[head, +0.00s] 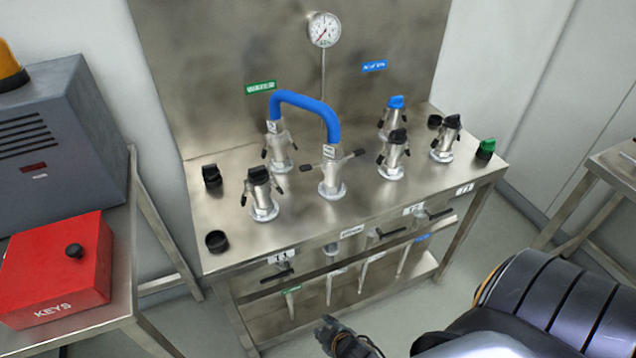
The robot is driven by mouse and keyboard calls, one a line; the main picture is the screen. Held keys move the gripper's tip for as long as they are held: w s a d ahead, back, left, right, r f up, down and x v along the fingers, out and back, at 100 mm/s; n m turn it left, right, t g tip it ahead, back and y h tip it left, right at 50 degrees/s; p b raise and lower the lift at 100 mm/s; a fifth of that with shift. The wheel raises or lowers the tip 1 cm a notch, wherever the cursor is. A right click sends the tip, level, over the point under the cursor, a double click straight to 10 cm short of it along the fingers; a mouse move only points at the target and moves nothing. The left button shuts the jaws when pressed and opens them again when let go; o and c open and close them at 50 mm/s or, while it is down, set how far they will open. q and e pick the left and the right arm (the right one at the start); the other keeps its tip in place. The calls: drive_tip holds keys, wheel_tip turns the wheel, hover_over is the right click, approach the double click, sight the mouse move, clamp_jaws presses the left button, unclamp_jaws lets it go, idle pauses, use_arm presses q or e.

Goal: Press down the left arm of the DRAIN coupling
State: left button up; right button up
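A steel bench (225,205) carries several upright metal couplings, each with small side arms. A blue U-shaped hose (307,102) joins a rear left coupling (279,152) to a front middle coupling (331,178). On the front middle coupling both arms, left (308,168) and right (357,153), stick out roughly sideways. The arms on the rear left coupling slope down. The labels are too small to read, so I cannot tell which coupling is DRAIN. My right gripper (342,338) is low at the bottom edge, in front of the bench and apart from the couplings; its fingers are unclear. My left gripper is out of view.
A black-capped coupling (261,192) stands front left, and others stand to the right, one with a blue cap (396,102). Loose black caps (217,241) and a green one (486,148) sit near the edges. A front rail with valve handles (388,234) runs below. A red key box (57,268) stands left.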

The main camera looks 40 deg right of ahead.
drive_tip(key=s+a+f+m+g+y, duration=0.1)
drive_tip(key=s+a+f+m+g, duration=0.15)
drive_tip(key=s+f, duration=0.5)
drive_tip(key=s+a+f+m+g, duration=0.1)
drive_tip(key=s+f+g, duration=0.3)
drive_tip(key=s, duration=0.7)
drive_tip(key=w+r+t, duration=0.1)
drive_tip(key=w+r, duration=0.5)
drive_tip(key=r, duration=0.5)
drive_tip(key=w+r+t, duration=0.1)
drive_tip(key=w+r, duration=0.5)
drive_tip(key=r, duration=0.5)
drive_tip(key=w+d+r+n+t+h, duration=0.1)
drive_tip(key=w+d+r+t+h, duration=0.3)
drive_tip(key=r, duration=0.5)
drive_tip(key=w+d+r+n+t+h+p, duration=0.15)
drive_tip(key=w+d+r+t, duration=0.25)
drive_tip(key=w+d+r, duration=0.4)
drive_tip(key=w+d+r+n+t+h, duration=0.1)
drive_tip(key=w+d+r+t+h, duration=0.25)
drive_tip(key=r, duration=0.65)
drive_tip(key=n+t+y, duration=0.2)
drive_tip(key=n+y, duration=0.3)
drive_tip(key=n, duration=0.4)
approach(305, 171)
drive_tip(key=x, duration=1.1)
drive_tip(key=shift+w, duration=0.2)
